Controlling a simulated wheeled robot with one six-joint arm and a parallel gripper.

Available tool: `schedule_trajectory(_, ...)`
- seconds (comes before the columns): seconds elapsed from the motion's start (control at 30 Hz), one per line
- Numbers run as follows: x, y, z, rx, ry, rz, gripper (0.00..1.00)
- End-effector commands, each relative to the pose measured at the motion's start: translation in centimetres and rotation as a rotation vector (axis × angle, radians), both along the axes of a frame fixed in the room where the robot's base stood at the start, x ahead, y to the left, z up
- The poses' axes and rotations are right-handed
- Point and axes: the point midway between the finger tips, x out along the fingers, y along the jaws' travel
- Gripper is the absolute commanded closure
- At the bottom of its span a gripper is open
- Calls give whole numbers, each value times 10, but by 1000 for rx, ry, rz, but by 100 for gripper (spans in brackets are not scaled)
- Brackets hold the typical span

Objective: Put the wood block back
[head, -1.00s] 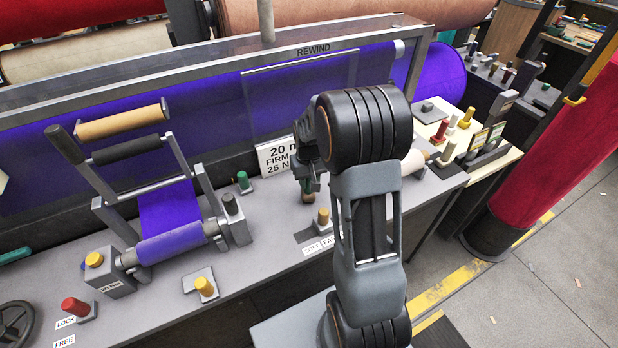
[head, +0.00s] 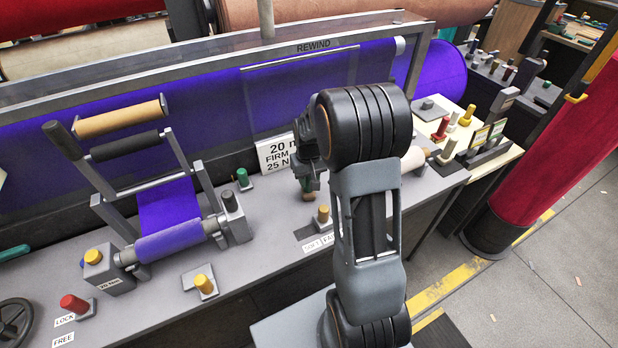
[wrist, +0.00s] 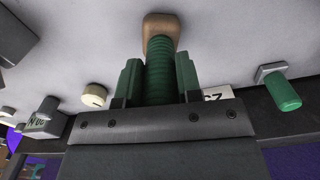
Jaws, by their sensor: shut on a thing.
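In the wrist view my gripper (wrist: 159,82) is shut around a green ribbed upright piece (wrist: 160,75). A rounded brown, wood-coloured block (wrist: 161,28) shows at its far end, and the two look like one item. In the head view my gripper (head: 306,180) is over the grey bench, in front of the white sign, partly covered by my own arm. The held item (head: 308,195) shows only as a small bit below the fingers. I cannot tell whether it touches the bench.
A roller frame with purple felt (head: 168,205) stands left. Bare bench lies between them.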

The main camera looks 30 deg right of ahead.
Motion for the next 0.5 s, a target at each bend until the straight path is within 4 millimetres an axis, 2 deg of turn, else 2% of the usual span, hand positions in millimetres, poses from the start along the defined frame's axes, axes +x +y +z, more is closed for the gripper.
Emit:
schedule_trajectory(0.17,0,0,-3,0,0,0,100)
schedule_trajectory(0.2,0,0,-3,0,0,0,66)
schedule_trajectory(0.5,0,0,-3,0,0,0,38)
